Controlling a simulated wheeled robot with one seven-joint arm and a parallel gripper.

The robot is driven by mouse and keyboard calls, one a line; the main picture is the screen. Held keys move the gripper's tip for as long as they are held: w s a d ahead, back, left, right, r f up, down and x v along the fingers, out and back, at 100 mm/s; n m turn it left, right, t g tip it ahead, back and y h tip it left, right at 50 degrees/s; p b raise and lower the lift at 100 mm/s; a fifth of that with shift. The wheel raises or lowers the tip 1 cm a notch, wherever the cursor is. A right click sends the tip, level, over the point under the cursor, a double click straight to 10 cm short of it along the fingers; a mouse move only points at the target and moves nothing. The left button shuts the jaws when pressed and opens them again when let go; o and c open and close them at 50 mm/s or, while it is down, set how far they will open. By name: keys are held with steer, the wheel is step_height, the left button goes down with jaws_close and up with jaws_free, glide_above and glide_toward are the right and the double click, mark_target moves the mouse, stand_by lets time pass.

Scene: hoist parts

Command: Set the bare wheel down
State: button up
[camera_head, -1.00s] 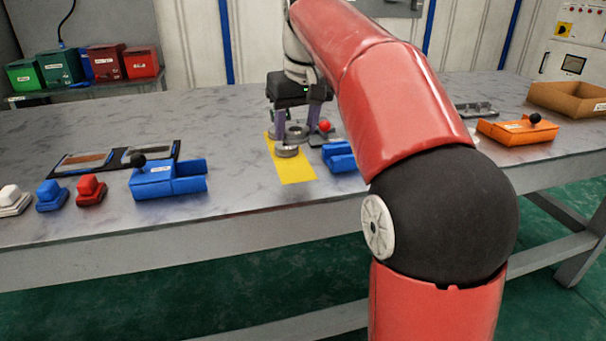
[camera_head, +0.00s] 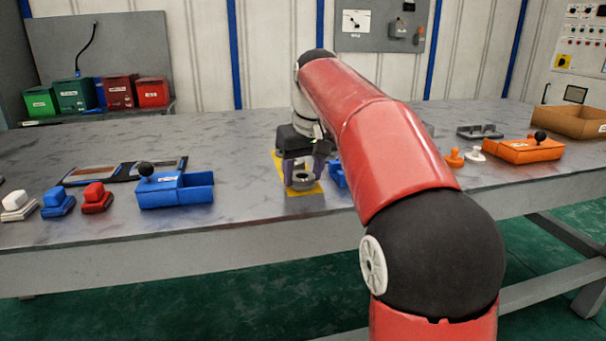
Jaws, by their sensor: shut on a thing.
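The bare wheel (camera_head: 303,181) is a small grey metal ring with a dark hole in its middle. It is low over the yellow mat (camera_head: 280,161) on the grey table, between the fingers of my gripper (camera_head: 302,174). My gripper points down and is shut on the wheel. I cannot tell whether the wheel touches the mat. My arm hides part of the table to the right of the mat.
A blue box with a black knob (camera_head: 160,188) stands left of the mat. Another blue part (camera_head: 337,173) is close on the right, partly behind my arm. Red (camera_head: 97,198), blue and white stamp-like blocks are at the left. An orange box (camera_head: 523,151) and a cardboard tray (camera_head: 570,121) stand at the right.

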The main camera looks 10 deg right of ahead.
steer(key=shift+f, duration=0.15)
steer(key=o, duration=1.2)
steer(key=a+p+v, duration=0.1)
steer(key=p+v, duration=0.3)
steer(key=v, duration=0.8)
steer(key=s+f, duration=0.7)
steer(key=s, duration=0.1)
steer(key=s+f+m+t, duration=0.1)
steer(key=s+f, duration=0.7)
steer(key=s+f+m+t, duration=0.1)
steer(key=s+f, duration=0.7)
steer(key=s, duration=0.1)
steer(key=shift+s+d+f+h, duration=0.1)
steer(key=shift+d+f+h, duration=0.05)
steer(key=shift+h, duration=0.15)
